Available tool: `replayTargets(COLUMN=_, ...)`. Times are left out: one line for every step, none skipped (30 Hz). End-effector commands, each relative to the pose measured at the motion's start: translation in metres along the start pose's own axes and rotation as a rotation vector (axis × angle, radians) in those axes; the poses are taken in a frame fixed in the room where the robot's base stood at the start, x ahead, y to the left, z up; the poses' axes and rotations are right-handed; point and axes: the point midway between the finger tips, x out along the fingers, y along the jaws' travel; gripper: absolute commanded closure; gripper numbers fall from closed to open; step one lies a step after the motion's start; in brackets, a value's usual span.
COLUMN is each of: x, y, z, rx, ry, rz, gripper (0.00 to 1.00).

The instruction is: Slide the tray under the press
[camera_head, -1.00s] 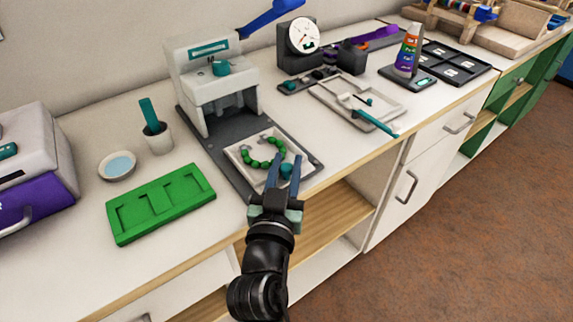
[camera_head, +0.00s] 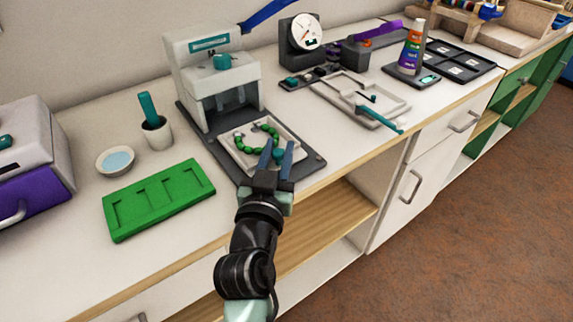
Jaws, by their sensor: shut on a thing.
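The tray (camera_head: 238,154) is a small white square with a ring of green beads (camera_head: 243,146) in it. It lies on the dark base plate in front of the press (camera_head: 197,55), a pale machine with a teal knob and a blue lever. The tray's back edge is close to the press's opening. My gripper (camera_head: 277,157) is at the tray's front edge, its blue fingers shut on the tray's teal knob (camera_head: 278,155), which they partly hide.
A green slotted board (camera_head: 160,199), a shallow dish (camera_head: 115,161) and a cup with a teal stick (camera_head: 156,131) stand to the left. To the right are another white tray with a teal handle (camera_head: 378,120), a dial gauge (camera_head: 307,35) and a striped bottle (camera_head: 411,48). The counter's front edge is near my gripper.

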Motion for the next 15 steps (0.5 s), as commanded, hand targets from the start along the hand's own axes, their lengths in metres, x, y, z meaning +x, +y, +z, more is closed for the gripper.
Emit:
replayTargets(x=0.0031, y=-0.0036, z=0.0034, rx=0.0, ry=-0.001, rz=-0.001, gripper=1.0)
replayTargets(x=0.0043, y=-0.0048, z=0.0027, rx=0.0, ry=-0.001, rz=-0.001, gripper=1.0)
replayTargets(x=0.0052, y=-0.0059, z=0.0022, rx=0.0, ry=-0.001, rz=-0.001, gripper=1.0)
replayTargets(x=0.0055, y=-0.0063, z=0.0018, rx=-0.001, ry=-0.002, rz=-0.001, gripper=1.0)
replayTargets(x=0.0056, y=-0.0065, z=0.0015, rx=-0.001, ry=-0.002, rz=-0.001, gripper=1.0)
replayTargets(x=0.0056, y=-0.0065, z=0.0012, rx=-0.001, ry=-0.003, rz=-0.001, gripper=1.0)
replayTargets(x=0.0055, y=-0.0064, z=0.001, rx=-0.001, ry=-0.003, rz=-0.001, gripper=1.0)
replayTargets(x=0.0055, y=-0.0064, z=0.001, rx=-0.001, ry=-0.003, rz=-0.001, gripper=1.0)
replayTargets(x=0.0054, y=-0.0064, z=0.001, rx=-0.001, ry=-0.003, rz=-0.001, gripper=1.0)
replayTargets(x=0.0054, y=-0.0064, z=0.001, rx=-0.001, ry=-0.003, rz=-0.001, gripper=1.0)
replayTargets(x=0.0054, y=-0.0064, z=0.001, rx=-0.001, ry=-0.003, rz=-0.001, gripper=1.0)
replayTargets(x=0.0054, y=-0.0063, z=0.001, rx=-0.001, ry=-0.003, rz=-0.001, gripper=0.68)
replayTargets(x=0.0053, y=-0.0063, z=0.001, rx=-0.001, ry=-0.003, rz=0.0, gripper=0.63)
replayTargets(x=0.0053, y=-0.0063, z=0.0009, rx=-0.001, ry=-0.003, rz=0.0, gripper=0.57)
replayTargets(x=0.0053, y=-0.0063, z=0.0008, rx=-0.001, ry=-0.003, rz=0.0, gripper=0.5)
